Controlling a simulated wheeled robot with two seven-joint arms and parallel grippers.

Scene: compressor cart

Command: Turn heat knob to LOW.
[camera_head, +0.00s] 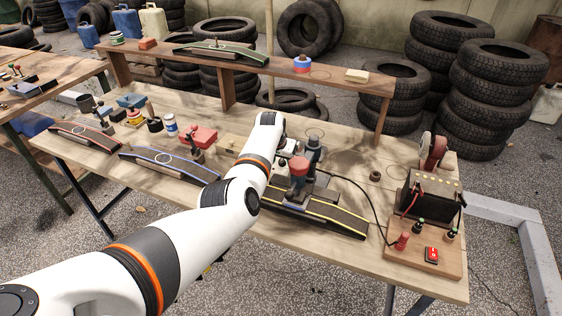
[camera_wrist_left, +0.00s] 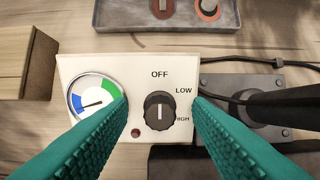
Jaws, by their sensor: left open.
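The heat knob (camera_wrist_left: 159,111) is a round dark knob on a cream control panel (camera_wrist_left: 150,70) in the left wrist view. OFF is printed above it, LOW at its upper right and HIGH at its right. Its pale pointer line stands upright, toward OFF. My left gripper (camera_wrist_left: 160,104) is open, with teal fingers on either side of the knob and apart from it. The right fingertip covers part of the panel edge near LOW. In the head view my left arm reaches over the bench and largely hides the panel. My right gripper does not show.
A dial gauge (camera_wrist_left: 95,100) sits left of the knob, partly behind the left finger. A grey tray (camera_wrist_left: 125,15) lies beyond the panel, and a black cylinder (camera_wrist_left: 285,105) is at right. The bench (camera_head: 345,160) also holds a red-and-black press (camera_head: 299,170) and a battery board (camera_head: 425,255).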

